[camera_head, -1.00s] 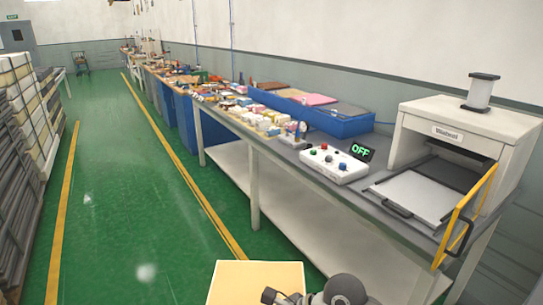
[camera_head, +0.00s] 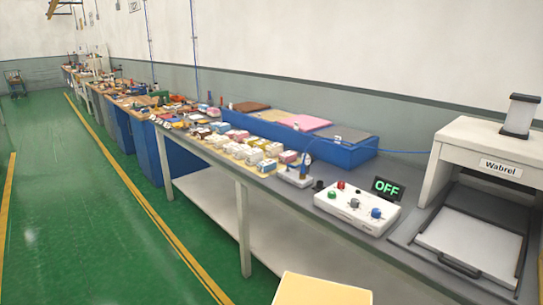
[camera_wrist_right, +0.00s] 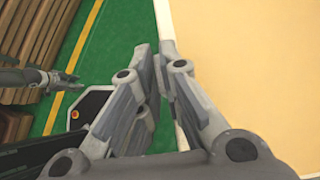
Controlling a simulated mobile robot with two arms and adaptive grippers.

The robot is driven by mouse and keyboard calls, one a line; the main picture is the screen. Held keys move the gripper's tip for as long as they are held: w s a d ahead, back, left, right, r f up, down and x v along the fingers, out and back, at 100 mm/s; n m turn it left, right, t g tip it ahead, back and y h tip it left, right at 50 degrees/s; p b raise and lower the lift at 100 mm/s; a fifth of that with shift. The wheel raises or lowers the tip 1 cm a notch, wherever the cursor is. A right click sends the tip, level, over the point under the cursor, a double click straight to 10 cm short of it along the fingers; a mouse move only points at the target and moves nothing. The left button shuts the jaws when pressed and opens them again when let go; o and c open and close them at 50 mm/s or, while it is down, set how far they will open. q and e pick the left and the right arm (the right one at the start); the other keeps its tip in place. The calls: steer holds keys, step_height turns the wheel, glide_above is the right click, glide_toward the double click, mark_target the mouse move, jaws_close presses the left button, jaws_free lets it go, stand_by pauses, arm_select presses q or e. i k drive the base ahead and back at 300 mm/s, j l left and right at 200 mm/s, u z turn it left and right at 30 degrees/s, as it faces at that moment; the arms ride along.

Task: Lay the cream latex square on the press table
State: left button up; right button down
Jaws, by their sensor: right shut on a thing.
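The cream latex square (camera_head: 322,290) shows at the bottom edge of the head view, with most of it cut off. In the right wrist view the square (camera_wrist_right: 255,65) fills the right side. My right gripper (camera_wrist_right: 162,55) is shut on the square's edge, which hangs clear of the table.
A control box (camera_head: 345,207) with coloured buttons and an "OFF" display (camera_head: 387,188) stand left of the press. A blue bin (camera_head: 340,155) holds coloured sheets; many small boxes cover the bench's far part. Green floor (camera_head: 90,220) is open at left.

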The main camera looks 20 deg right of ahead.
mark_target(473, 239)
steer(key=i+j+z, duration=0.3)
steer(key=z, duration=0.2)
steer(key=i+j+z, duration=0.25)
steer(key=j+z, duration=0.25)
steer(key=i+j+z, duration=0.15)
steer(key=j+z, duration=0.3)
